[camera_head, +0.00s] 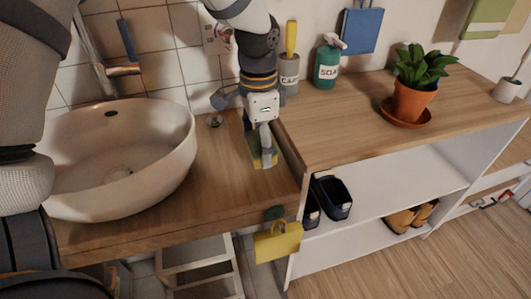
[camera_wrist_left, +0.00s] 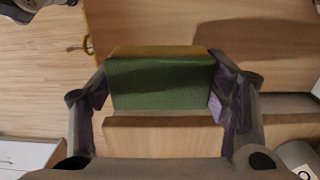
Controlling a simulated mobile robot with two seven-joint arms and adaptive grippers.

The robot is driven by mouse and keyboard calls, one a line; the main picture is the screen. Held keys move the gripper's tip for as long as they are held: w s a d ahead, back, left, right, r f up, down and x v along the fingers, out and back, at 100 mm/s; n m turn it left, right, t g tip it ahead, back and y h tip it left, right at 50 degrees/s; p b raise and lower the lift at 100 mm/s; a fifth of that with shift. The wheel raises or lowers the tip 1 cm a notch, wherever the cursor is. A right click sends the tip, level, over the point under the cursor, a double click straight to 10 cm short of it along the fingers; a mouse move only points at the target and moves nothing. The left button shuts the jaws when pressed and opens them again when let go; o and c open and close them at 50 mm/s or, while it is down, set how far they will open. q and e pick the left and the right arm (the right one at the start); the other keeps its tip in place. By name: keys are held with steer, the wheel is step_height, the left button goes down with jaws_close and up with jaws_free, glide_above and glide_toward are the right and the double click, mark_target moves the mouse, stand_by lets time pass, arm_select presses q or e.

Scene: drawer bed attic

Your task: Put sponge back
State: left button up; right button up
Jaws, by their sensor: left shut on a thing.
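My left gripper (camera_head: 263,150) is shut on the sponge (camera_head: 255,152), which has a green side and a yellow side. It holds the sponge by the right end of the wooden sink counter (camera_head: 215,175), close to the raised side of the shelf unit. In the left wrist view the sponge (camera_wrist_left: 160,82) sits between both fingers (camera_wrist_left: 160,105), green face toward the camera and yellow along the top. I cannot tell whether the sponge touches the counter. My right gripper is not in view.
The sink (camera_head: 120,155) is left of the gripper. A cup with a yellow-handled brush (camera_head: 289,72), soap bottle (camera_head: 327,65) and potted plant (camera_head: 411,97) stand on the shelf unit (camera_head: 345,135). A yellow item (camera_head: 278,242) hangs at the front. The shelf top's middle is clear.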

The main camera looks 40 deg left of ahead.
mark_target(259, 136)
arm_select(q)
steer(key=shift+w+a+f, duration=0.15)
steer(key=shift+w+f, duration=0.15)
steer(key=shift+f, duration=0.1)
steer(key=shift+w+a+f+b, duration=0.15)
steer(key=shift+w+f, duration=0.05)
steer(key=shift+f, duration=0.7)
steer(key=shift+w+a+f+b, duration=0.1)
steer(key=shift+w+f+b, duration=0.05)
steer(key=shift+f, duration=0.7)
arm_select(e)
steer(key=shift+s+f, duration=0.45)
arm_select(q)
steer(key=shift+f, duration=0.15)
steer(key=o, duration=0.7)
steer(key=shift+o, duration=0.2)
step_height(259, 136, up, 12)
steer(key=shift+r+p, duration=0.2)
steer(key=shift+p, duration=0.5)
steer(key=shift+s, duration=0.1)
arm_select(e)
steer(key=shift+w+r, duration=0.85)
